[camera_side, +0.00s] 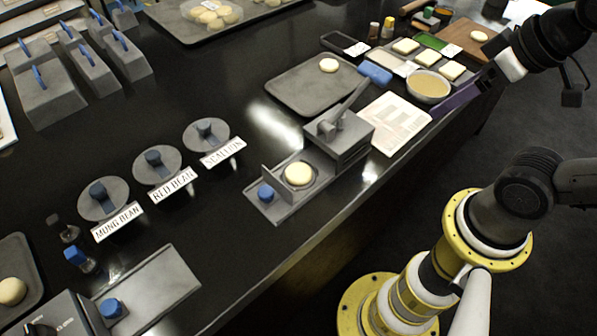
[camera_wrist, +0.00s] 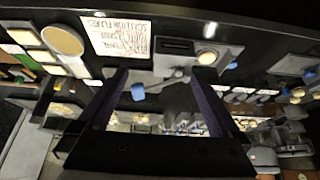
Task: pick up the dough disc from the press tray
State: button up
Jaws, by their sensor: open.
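The dough disc (camera_side: 299,174) is pale and round. It lies flat on the grey press tray (camera_side: 283,206), in front of the press block (camera_side: 340,135). The dough disc also shows in the wrist view (camera_wrist: 207,57), right of and above centre. My gripper (camera_side: 462,100) is at the upper right of the side view, above the counter's right edge near the bowl and well away from the dough disc. In the wrist view my gripper (camera_wrist: 157,74) has its two dark purple fingers wide apart, with nothing held between them.
A printed sheet (camera_side: 399,122) lies beside the press. A bowl of pale liquid (camera_side: 429,86) and square pale blocks stand beyond it. Three lidded, labelled wells (camera_side: 154,167) lie left of the press. Dark counter between them is clear.

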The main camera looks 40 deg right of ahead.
jog(key=w+r+m, duration=0.4)
jog(key=m, duration=0.5)
jog(key=m+g, duration=0.6)
send_over(299, 172)
jog(key=f, duration=2)
jog(key=shift+w+d+f, duration=0.15)
jog(key=shift+d+f, duration=0.05)
jog(key=shift+d, duration=0.05)
jog(key=shift+a+f, duration=0.15)
jog(key=shift+f, duration=1.2)
jog(key=shift+a+f, duration=0.1)
jog(key=shift+f, duration=1.25)
